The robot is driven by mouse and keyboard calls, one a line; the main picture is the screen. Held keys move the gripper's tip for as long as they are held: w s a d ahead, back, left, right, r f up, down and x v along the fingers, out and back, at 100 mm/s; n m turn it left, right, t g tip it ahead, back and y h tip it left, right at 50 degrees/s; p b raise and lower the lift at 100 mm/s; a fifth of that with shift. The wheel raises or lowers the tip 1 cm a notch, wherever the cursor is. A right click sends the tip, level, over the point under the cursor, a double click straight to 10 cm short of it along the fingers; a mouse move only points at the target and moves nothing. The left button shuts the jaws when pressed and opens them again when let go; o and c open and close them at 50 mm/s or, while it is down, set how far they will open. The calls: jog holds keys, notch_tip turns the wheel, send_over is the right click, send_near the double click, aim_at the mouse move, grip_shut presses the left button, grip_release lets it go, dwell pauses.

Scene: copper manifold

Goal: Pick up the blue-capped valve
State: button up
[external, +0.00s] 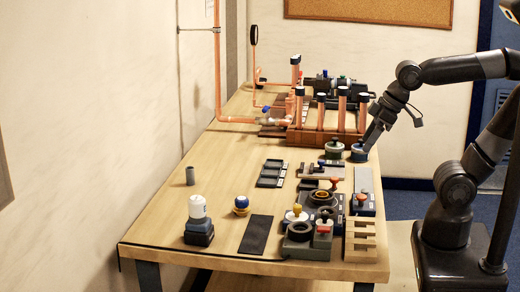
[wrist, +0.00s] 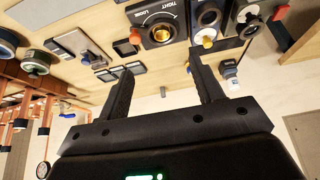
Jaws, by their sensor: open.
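A small valve with a rounded blue cap (external: 241,201) and a brass-coloured base stands alone on the left half of the wooden table in the external view.
A copper pipe manifold (external: 328,137) fills the far end. A white-topped bottle (external: 198,213), grey cylinder (external: 190,176) and dark mat (external: 257,234) surround the blue-capped valve. Knobbed fixtures (external: 323,229) crowd the right edge. Table between the bottle and trays is mostly clear.

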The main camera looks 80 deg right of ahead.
jog(key=w+a, duration=0.1)
jog(key=w, duration=0.7)
jog(key=g, duration=0.1)
send_near(242, 199)
jog(key=shift+m, duration=0.3)
jog(key=x, duration=1)
jog(key=shift+w+d+f, duration=0.1)
jog(key=shift+f, duration=0.05)
jog(key=shift+c, duration=0.3)
jog(key=c, duration=0.9)
